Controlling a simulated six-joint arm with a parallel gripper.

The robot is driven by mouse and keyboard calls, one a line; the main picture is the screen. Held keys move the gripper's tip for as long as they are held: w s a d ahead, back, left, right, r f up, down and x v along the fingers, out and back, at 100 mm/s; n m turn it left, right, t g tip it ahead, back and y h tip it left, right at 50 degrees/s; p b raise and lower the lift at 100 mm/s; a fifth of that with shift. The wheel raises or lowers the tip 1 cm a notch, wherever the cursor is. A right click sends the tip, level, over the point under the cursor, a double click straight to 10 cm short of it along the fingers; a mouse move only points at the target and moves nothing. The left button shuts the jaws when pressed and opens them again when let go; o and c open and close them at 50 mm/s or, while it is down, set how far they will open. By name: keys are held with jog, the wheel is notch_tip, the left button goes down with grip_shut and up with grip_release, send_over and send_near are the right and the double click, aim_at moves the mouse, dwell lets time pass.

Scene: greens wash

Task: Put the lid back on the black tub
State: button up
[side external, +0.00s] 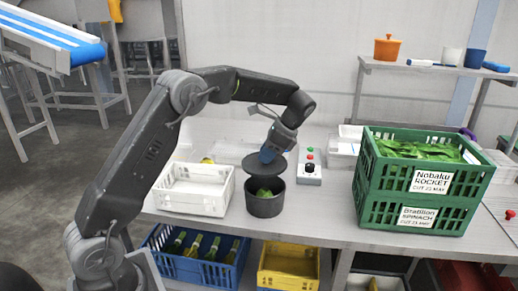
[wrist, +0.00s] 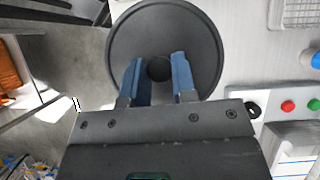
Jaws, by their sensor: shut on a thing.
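The black tub (side external: 265,206) stands upright on the steel table, with green leaves (side external: 264,193) showing in its mouth. The round dark lid (side external: 250,167) is above the tub, apart from it and a little to its left and back. My gripper (side external: 268,155) is shut on the lid's knob and holds the lid up. In the wrist view the lid (wrist: 125,50) fills the top middle. Its round knob (wrist: 158,69) sits between my blue fingertips (wrist: 157,70). The lid hides the tub in the wrist view.
A white crate (side external: 193,201) stands left of the tub. A control box with buttons (side external: 310,173) is behind it to the right. Stacked green crates (side external: 408,208) of leaves stand at the right. Blue (side external: 186,266) and yellow (side external: 288,276) crates sit below the tabletop.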

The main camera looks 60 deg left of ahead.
jog(key=shift+s+d, duration=0.1)
jog(key=shift+d, duration=0.3)
jog(key=shift+f, duration=3.05)
jog(key=shift+f, duration=0.15)
jog(key=o, duration=1.5)
jog(key=shift+c, duration=0.2)
jog(key=shift+r, duration=3.5)
jog(key=shift+c, duration=0.4)
